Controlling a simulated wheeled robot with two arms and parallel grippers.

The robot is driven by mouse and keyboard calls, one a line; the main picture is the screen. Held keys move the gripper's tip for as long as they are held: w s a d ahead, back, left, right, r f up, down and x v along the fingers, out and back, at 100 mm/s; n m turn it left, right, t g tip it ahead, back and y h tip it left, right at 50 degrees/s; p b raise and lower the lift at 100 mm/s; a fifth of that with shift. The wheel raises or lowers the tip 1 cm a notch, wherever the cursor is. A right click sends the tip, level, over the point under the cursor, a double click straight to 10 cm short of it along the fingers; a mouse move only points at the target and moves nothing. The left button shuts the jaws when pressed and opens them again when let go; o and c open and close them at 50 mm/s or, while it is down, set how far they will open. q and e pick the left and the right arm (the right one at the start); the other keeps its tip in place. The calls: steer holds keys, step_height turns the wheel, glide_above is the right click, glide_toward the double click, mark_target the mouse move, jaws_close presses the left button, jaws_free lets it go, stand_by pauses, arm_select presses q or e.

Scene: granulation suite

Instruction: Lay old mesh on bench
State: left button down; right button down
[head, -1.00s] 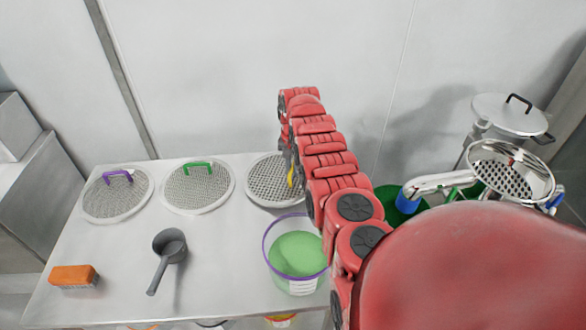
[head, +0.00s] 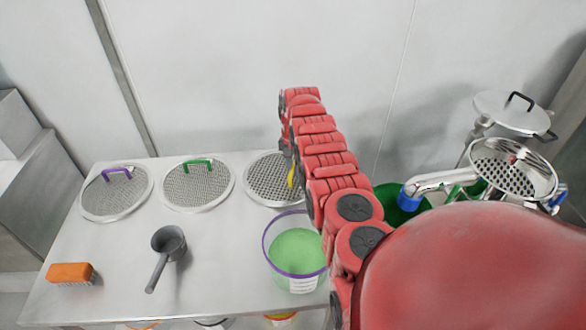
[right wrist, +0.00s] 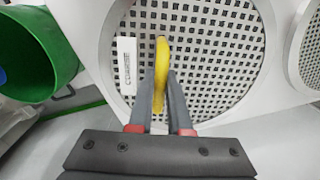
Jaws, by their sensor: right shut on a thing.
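A round mesh disc with a pale rim (head: 262,184) is at the back right of the bench (head: 215,250), partly hidden by my right arm. My right gripper (head: 290,172) is shut on its yellow handle. In the right wrist view the fingers (right wrist: 160,88) close around the yellow handle (right wrist: 162,62), with the coarse mesh (right wrist: 215,50) and a white label behind it. The disc looks level with the bench top; I cannot tell whether it fully touches. Two other mesh discs lie on the bench, one with a purple handle (head: 117,205), one with a green handle (head: 197,203).
A tub of green material (head: 297,250) stands in front of the held disc. A grey scoop (head: 165,250) and an orange brush (head: 71,272) lie at the left front. A green bin (head: 400,208) and steel equipment (head: 512,170) stand to the right.

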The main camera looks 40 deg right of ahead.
steer(key=shift+f, duration=0.2)
steer(key=c, duration=0.8)
jaws_free()
steer(key=shift+o, duration=0.2)
steer(key=shift+r, duration=0.55)
step_height(320, 180, up, 2)
steer(key=shift+r+p, duration=0.15)
steer(key=shift+p, duration=0.7)
step_height(320, 180, up, 14)
steer(key=b, duration=0.1)
steer(key=shift+s+r, duration=0.1)
